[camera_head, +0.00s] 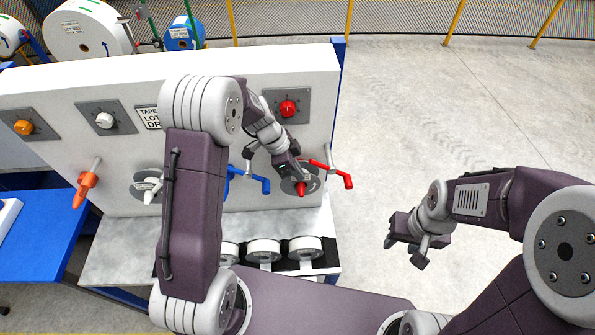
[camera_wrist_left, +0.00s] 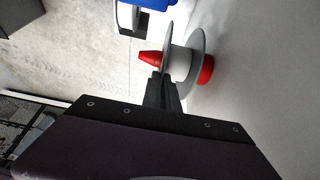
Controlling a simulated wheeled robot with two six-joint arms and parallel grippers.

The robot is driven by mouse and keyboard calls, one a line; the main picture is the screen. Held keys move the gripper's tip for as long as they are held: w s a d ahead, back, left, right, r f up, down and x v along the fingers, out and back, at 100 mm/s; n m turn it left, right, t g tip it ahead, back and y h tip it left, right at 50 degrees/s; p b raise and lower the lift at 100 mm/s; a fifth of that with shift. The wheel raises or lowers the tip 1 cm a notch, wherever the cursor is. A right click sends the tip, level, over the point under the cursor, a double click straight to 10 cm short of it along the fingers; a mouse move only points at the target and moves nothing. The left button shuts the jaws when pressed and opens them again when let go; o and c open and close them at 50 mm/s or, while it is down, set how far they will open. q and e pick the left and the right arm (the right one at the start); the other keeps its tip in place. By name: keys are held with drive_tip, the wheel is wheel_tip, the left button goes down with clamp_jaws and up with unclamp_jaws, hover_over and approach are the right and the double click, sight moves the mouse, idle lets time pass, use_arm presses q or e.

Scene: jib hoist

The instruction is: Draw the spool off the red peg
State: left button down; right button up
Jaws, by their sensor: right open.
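The spool (camera_head: 313,181) is a grey-flanged reel with a pale core on the red peg (camera_head: 300,188), at the right of the white panel. In the left wrist view the spool (camera_wrist_left: 181,62) shows two flanges, with the peg's red tip (camera_wrist_left: 149,58) out past the near-left flange and its red base at the panel. My left gripper (camera_head: 291,169) is at the spool; in the wrist view its narrow fingers (camera_wrist_left: 163,84) meet the lower edge of the left flange. Whether they grip it is unclear. My right gripper (camera_head: 415,247) is open and empty over the floor.
A red crank (camera_head: 335,171) and a blue crank (camera_head: 249,176) flank the spool closely. A red knob (camera_head: 288,108) sits above. White rolls (camera_head: 305,247) stand on the shelf below. An orange handle (camera_head: 85,186) is at the left. The floor at right is clear.

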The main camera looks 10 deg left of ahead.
use_arm(q)
drive_tip(key=shift+s+d+f+b, duration=0.15)
drive_tip(key=shift+s+b, duration=0.15)
drive_tip(key=shift+s, duration=0.1)
drive_tip(key=s+d+b, duration=0.3)
drive_tip(key=s+b, duration=0.2)
drive_tip(key=s, duration=0.6)
drive_tip(key=shift+s+b, duration=0.15)
drive_tip(key=shift+b, duration=0.25)
drive_tip(key=shift+d, duration=0.1)
idle(1.2)
